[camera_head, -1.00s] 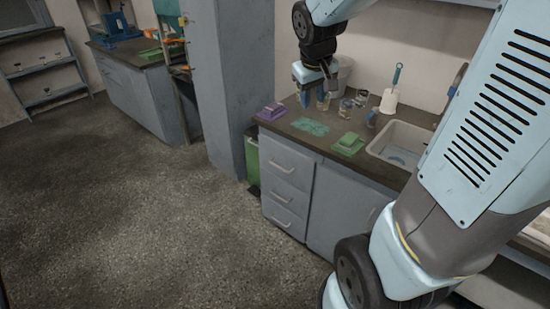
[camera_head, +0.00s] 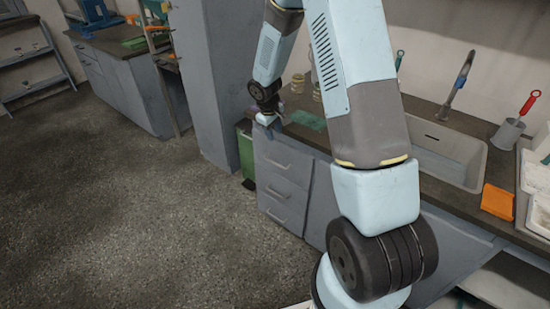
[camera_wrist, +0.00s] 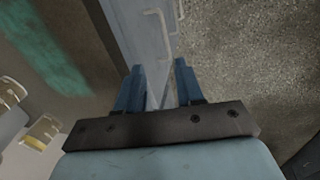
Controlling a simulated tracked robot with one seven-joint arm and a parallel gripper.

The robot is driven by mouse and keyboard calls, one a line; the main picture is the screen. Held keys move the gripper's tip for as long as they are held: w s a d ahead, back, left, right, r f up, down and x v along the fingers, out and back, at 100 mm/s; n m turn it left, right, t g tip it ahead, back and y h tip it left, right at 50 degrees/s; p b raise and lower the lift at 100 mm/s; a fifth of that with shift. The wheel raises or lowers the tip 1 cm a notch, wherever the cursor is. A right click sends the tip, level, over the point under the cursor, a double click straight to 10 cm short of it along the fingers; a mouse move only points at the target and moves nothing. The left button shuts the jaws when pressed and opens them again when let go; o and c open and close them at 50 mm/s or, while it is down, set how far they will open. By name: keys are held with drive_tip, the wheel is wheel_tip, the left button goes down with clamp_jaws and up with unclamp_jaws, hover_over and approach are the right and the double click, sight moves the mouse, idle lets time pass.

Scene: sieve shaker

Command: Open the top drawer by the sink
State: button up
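The top drawer (camera_head: 283,155) is in the grey-blue cabinet under the counter, left of the sink (camera_head: 445,150). It is closed, with a light bar handle (camera_head: 275,164). Two more drawers are stacked below it. My gripper (camera_head: 268,123) is at the counter's front left corner, above the top drawer, and small in the head view. In the wrist view my gripper (camera_wrist: 158,82) is open, its two blue fingers apart with nothing held. The top drawer's handle (camera_wrist: 163,32) shows there beyond the fingertips, apart from them.
A green bin (camera_head: 246,152) stands left of the cabinet, next to a grey column (camera_head: 205,80). The floor (camera_head: 130,200) in front is clear.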

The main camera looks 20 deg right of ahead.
approach(276, 164)
drive_tip(key=shift+n, duration=0.3)
drive_tip(key=x, duration=0.7)
drive_tip(key=shift+w+d+f, duration=0.15)
drive_tip(key=shift+f, duration=0.2)
clamp_jaws()
idle(1.2)
